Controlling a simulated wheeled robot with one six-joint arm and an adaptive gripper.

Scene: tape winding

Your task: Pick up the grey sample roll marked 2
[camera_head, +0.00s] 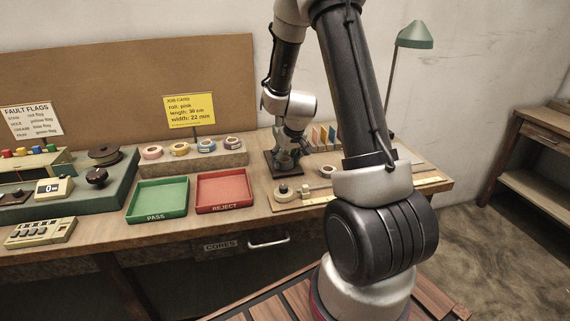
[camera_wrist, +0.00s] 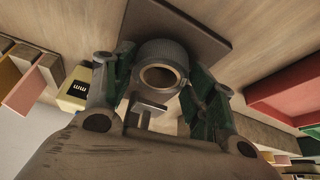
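A grey ribbed roll with a tan core (camera_wrist: 160,72) is at the dark square plate (camera_wrist: 185,24) in the wrist view. No number 2 shows on its visible face. My gripper (camera_wrist: 160,85) has its green fingers on either side of the roll, close to its sides. Whether both fingers press on it I cannot tell. In the head view my gripper (camera_head: 285,160) points down at the dark plate (camera_head: 272,168) on the bench, and the roll is hard to make out between the fingers.
A yellow block marked mm (camera_wrist: 75,90) is close beside my gripper. The green PASS tray (camera_head: 158,195) and red REJECT tray (camera_head: 222,187) are empty. Several coloured rolls stand on a wooden riser (camera_head: 195,164). Upright coloured cards (camera_head: 322,136) stand right of my gripper.

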